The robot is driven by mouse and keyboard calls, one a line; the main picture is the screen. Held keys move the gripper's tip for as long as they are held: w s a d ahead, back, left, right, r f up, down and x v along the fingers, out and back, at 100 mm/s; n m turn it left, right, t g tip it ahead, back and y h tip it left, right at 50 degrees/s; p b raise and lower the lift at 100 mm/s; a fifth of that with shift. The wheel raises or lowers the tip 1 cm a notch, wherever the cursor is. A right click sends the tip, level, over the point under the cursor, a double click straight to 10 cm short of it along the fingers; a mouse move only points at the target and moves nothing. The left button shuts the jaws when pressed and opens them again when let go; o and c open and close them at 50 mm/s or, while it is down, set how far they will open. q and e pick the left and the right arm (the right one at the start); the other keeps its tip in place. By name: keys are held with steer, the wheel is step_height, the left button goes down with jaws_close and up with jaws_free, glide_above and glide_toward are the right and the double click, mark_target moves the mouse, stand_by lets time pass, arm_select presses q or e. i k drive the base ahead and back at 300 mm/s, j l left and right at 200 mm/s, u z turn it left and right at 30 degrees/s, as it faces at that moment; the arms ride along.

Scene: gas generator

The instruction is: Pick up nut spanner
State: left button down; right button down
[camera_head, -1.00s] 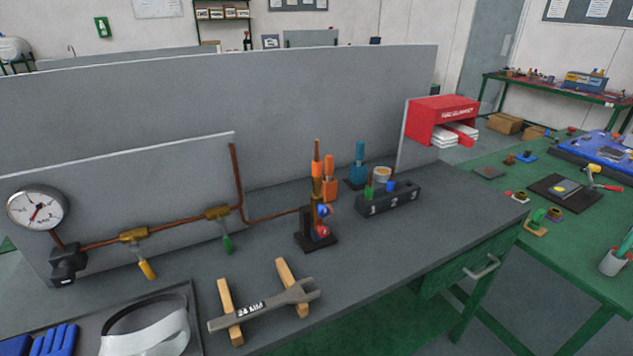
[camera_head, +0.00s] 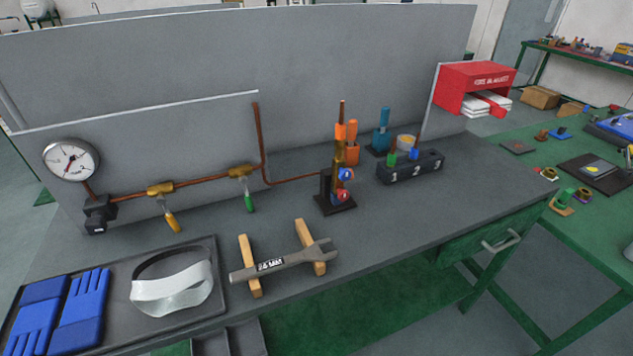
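The nut spanner (camera_head: 292,258) is a grey open-ended wrench with a white size label. It lies across two wooden blocks, the left block (camera_head: 249,265) and the right block (camera_head: 310,247), near the front edge of the grey workbench (camera_head: 400,220). Its open jaw points right. Neither of my grippers is in view.
A black tray (camera_head: 215,262) left of the spanner holds blue gloves (camera_head: 80,310) and a clear visor (camera_head: 172,290). Behind stand a gauge (camera_head: 71,160), copper pipe with valves, a torch stand (camera_head: 335,205) and a numbered black block (camera_head: 411,168). Bench right of the spanner is clear.

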mark_target(313, 253)
steer(key=l+u, duration=0.45)
steer(key=l, duration=0.15)
steer(key=k+l+u, duration=0.1)
steer(key=l+u, duration=0.4)
steer(key=l, duration=0.1)
